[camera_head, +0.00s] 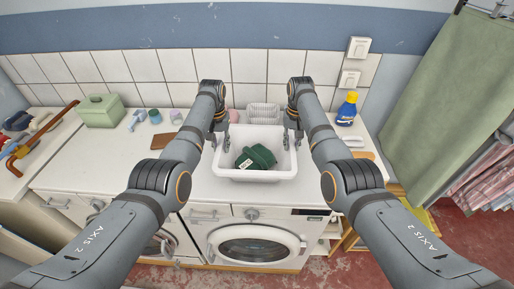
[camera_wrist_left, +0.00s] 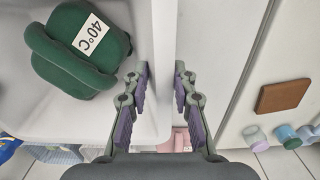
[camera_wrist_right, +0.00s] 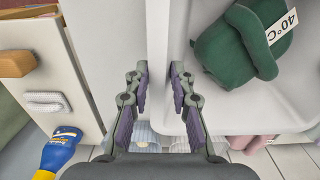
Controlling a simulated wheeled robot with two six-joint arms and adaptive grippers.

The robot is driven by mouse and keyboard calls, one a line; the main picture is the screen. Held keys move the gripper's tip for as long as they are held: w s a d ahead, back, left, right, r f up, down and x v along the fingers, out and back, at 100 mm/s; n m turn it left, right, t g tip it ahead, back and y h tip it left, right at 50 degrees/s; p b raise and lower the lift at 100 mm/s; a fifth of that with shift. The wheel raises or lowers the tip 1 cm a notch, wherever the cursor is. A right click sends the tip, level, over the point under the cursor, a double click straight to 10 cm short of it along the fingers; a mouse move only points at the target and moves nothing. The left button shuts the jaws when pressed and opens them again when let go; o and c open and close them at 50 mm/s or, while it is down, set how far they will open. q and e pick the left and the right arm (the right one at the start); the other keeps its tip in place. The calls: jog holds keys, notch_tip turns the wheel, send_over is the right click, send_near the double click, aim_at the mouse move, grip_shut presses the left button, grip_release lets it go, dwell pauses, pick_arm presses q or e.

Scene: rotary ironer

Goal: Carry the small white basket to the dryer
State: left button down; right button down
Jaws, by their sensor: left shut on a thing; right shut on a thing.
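The small white basket (camera_head: 255,175) is upright over the white worktop, above a front-loading machine (camera_head: 252,247). A folded dark green cloth (camera_head: 257,157) with a white "40°C" label lies in it. My left gripper (camera_head: 220,140) is shut on the basket's left rim, which runs between its fingers in the left wrist view (camera_wrist_left: 163,70). My right gripper (camera_head: 292,138) is shut on the right rim, between its fingers in the right wrist view (camera_wrist_right: 158,60). I cannot tell whether the basket touches the worktop. Nothing visible marks which machine is the dryer.
A second round-door machine (camera_head: 163,243) stands to the left. A grey-white basket (camera_head: 263,112) is behind. A green box (camera_head: 100,111) and a brown block (camera_head: 163,140) lie left.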

pick_arm(q)
jog(key=c, duration=1.5)
grip_release()
jog(key=shift+d+f, duration=0.2)
jog(key=shift+f, duration=0.05)
pick_arm(e)
jog(key=c, duration=1.6)
grip_release()
jog(key=shift+w+a+f, duration=0.1)
jog(key=shift+a+f, duration=0.1)
jog(key=shift+f, duration=0.05)
pick_arm(q)
jog(key=o, duration=0.4)
jog(key=shift+w+f, duration=0.1)
jog(key=shift+w, duration=0.15)
pick_arm(e)
jog(key=o, duration=0.5)
jog(key=shift+w+f, duration=0.1)
jog(key=shift+w, duration=0.05)
jog(key=shift+c, duration=0.2)
pick_arm(q)
jog(key=shift+a, duration=0.1)
pick_arm(e)
jog(key=shift+d, duration=0.1)
pick_arm(q)
jog(key=shift+s, duration=0.15)
jog(key=shift+r, duration=0.2)
